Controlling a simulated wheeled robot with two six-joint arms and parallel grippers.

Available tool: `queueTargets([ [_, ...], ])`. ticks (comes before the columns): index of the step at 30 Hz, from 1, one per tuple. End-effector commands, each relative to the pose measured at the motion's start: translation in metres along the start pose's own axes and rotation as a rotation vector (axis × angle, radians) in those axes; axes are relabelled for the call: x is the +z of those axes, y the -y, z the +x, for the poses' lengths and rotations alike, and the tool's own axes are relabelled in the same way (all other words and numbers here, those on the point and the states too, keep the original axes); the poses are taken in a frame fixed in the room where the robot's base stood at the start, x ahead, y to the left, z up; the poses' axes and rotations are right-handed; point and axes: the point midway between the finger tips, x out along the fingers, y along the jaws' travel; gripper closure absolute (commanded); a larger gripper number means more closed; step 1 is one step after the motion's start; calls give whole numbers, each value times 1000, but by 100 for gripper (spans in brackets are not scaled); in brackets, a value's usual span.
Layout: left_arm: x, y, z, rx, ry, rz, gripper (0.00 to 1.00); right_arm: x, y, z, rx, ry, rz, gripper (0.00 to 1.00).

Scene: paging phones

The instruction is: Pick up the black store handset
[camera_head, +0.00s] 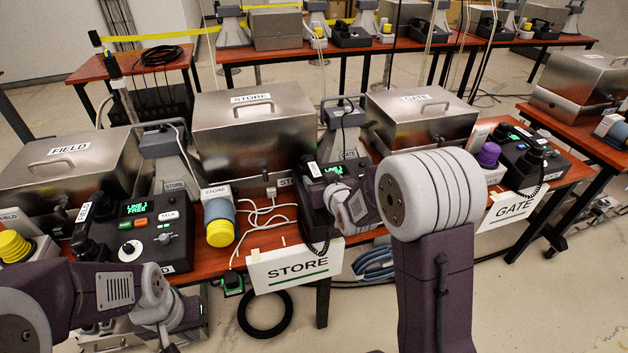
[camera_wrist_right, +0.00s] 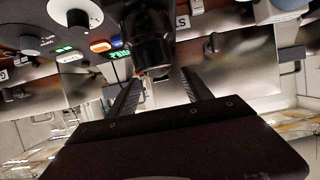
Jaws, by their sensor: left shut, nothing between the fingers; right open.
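The black store handset (camera_head: 312,198) rests on the left side of the middle phone unit (camera_head: 336,172), behind the STORE sign. My right arm hides part of this unit in the head view. In the right wrist view a black handset (camera_wrist_right: 150,35) stands large, with its rounded end close to the fingertips. My right gripper (camera_wrist_right: 162,78) is open, one finger on each side of that end, with a visible gap on the right. Nothing is gripped. My left wrist shows at the lower left of the head view; its fingers are not visible.
The STORE sign (camera_head: 295,268) hangs at the table's front edge. Steel STORE (camera_head: 245,125) and GATE (camera_head: 425,125) boxes stand behind. Another phone (camera_head: 155,238) sits further left.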

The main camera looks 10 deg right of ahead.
Motion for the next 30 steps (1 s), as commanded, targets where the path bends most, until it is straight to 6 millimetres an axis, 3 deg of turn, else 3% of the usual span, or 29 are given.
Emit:
queueTargets([
  [5, 0, 0, 1, 0, 0, 0, 100, 0, 0, 8, 0, 0, 0, 42],
  [13, 0, 0, 3, 0, 0, 0, 100, -3, 3, 52, -1, 1, -1, 42],
  [20, 0, 0, 3, 0, 0, 0, 100, -4, 3, 56, -1, 0, 0, 42],
  [21, 0, 0, 3, 0, 0, 0, 100, -4, 3, 56, 0, 0, 0, 45],
  [27, 0, 0, 3, 0, 0, 0, 100, -3, 3, 56, 0, 0, 0, 100],
  [30, 0, 0, 3, 0, 0, 0, 100, -4, 3, 56, 0, -2, 0, 100],
])
